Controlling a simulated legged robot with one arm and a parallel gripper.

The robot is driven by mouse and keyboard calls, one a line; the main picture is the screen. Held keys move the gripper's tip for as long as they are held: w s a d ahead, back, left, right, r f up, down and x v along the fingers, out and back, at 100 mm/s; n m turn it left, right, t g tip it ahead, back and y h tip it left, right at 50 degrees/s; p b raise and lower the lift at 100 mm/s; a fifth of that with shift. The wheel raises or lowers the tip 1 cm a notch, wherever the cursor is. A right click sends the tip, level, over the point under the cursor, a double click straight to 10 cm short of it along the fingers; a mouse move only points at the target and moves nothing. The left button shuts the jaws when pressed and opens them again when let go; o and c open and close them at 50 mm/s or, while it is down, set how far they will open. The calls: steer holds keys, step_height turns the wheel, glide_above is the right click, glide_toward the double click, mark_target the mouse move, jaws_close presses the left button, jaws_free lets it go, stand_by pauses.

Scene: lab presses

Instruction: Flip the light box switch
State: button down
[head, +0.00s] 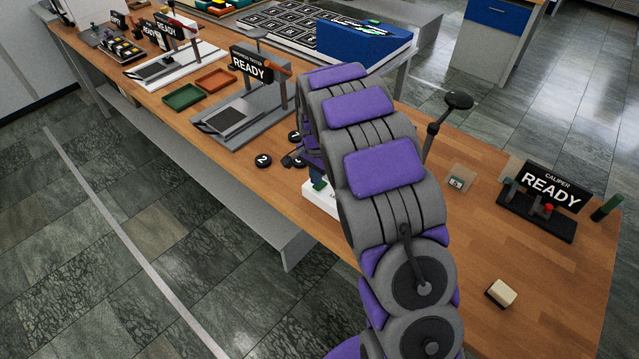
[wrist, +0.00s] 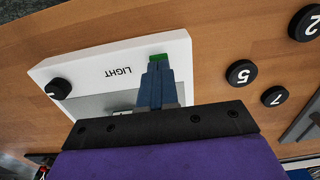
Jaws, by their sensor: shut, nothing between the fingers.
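The light box is a white slab marked LIGHT (wrist: 88,58) in the wrist view, with a grey panel (wrist: 105,103) partly behind my gripper. A small green piece, apparently the switch (wrist: 158,57), shows right at my fingertips. My gripper (wrist: 156,68) is shut, with its blue-grey fingers together over the box's edge near that green piece. I cannot tell whether they touch it. In the head view my arm hides most of the light box; only a white corner (head: 318,196) shows beside it.
Black numbered discs lie near the box, including disc 5 (wrist: 241,72) and disc 7 (wrist: 274,96). A READY tester (head: 240,115) stands left of my arm and a caliper station (head: 540,205) right. A lamp-like stalk (head: 433,130) rises close to my arm.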

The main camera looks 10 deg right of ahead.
steer(key=shift+f, duration=1)
stand_by(1.2)
steer(key=shift+r, duration=0.1)
steer(key=shift+r+p, duration=1.6)
steer(key=shift+r, duration=1.8)
